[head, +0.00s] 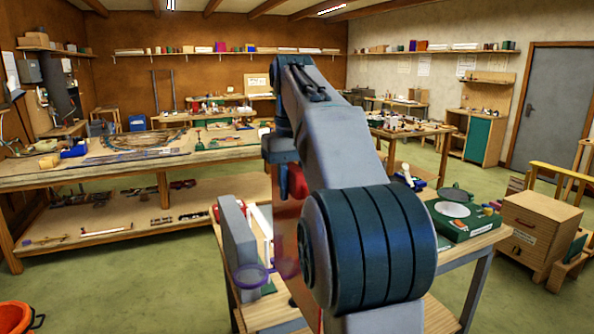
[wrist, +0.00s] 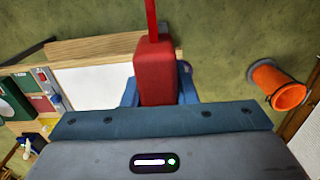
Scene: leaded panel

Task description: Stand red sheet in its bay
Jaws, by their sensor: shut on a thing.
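My gripper (wrist: 157,92) has its blue fingers on both sides of a red block (wrist: 155,72), shut on it. A thin red strip (wrist: 151,20) runs from the block, which looks like the red sheet seen edge-on. In the head view the red block (head: 297,183) shows beside my arm, and a see-through reddish sheet (head: 285,232) hangs upright below it. Its lower end and right side are hidden by my arm. A grey upright slab (head: 238,240) and white uprights (head: 262,222) stand just left of the sheet. I cannot tell which bay is the red one's.
A purple ring-shaped thing (head: 252,276) is in front of the slab. A green box (head: 462,222) sits on the table at right, near a wooden cabinet (head: 540,235). A long workbench (head: 60,180) stands at left. An orange bucket (head: 18,318) is on the floor at lower left.

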